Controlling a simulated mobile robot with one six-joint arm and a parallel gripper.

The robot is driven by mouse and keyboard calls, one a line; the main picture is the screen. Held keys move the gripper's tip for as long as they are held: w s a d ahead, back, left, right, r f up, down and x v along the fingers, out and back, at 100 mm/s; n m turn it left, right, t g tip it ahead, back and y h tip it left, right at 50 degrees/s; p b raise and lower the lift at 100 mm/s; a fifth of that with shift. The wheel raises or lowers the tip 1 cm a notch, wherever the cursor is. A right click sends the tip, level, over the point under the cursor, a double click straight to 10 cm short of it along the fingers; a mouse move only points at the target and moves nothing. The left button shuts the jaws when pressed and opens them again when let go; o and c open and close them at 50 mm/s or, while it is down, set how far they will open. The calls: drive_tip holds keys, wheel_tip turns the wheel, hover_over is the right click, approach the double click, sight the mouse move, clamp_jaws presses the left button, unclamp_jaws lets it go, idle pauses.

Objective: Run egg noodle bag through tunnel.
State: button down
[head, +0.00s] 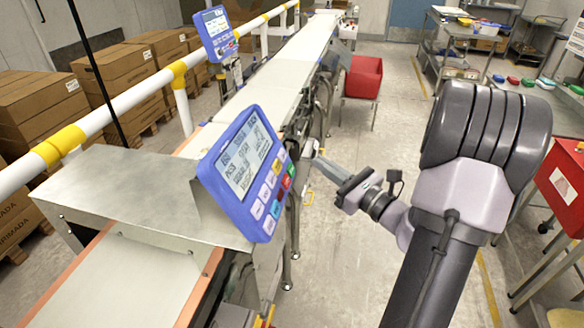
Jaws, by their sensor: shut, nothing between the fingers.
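The tunnel (130,185) is a grey metal hood over the belt at the left of the head view. The pale conveyor belt (125,285) enters it at the near side, and the belt beyond (275,82) runs away to the back. No egg noodle bag shows on the visible belt; the inside of the tunnel is hidden. My gripper (318,160) is shut and empty. It is to the right of the belt line, beyond the blue control panel in the view, and points left toward the machine's side.
A blue control panel (248,172) with screen and buttons stands beside the tunnel; a second panel (215,33) is farther back. A yellow-white rail (115,105) runs along the left, before stacked cartons (112,75). A red bin (363,78) stands right of the belt. Floor (385,130) is clear between.

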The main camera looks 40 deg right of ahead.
drive_tip(key=shift+s+d+r, duration=0.2)
drive_tip(key=shift+s, duration=0.05)
drive_tip(key=s+d+r, duration=0.1)
drive_tip(key=s+d+p, duration=0.1)
drive_tip(key=s+d+r, duration=0.1)
drive_tip(key=s, duration=0.1)
drive_tip(key=shift+d+r, duration=0.2)
drive_tip(key=shift+r, duration=0.15)
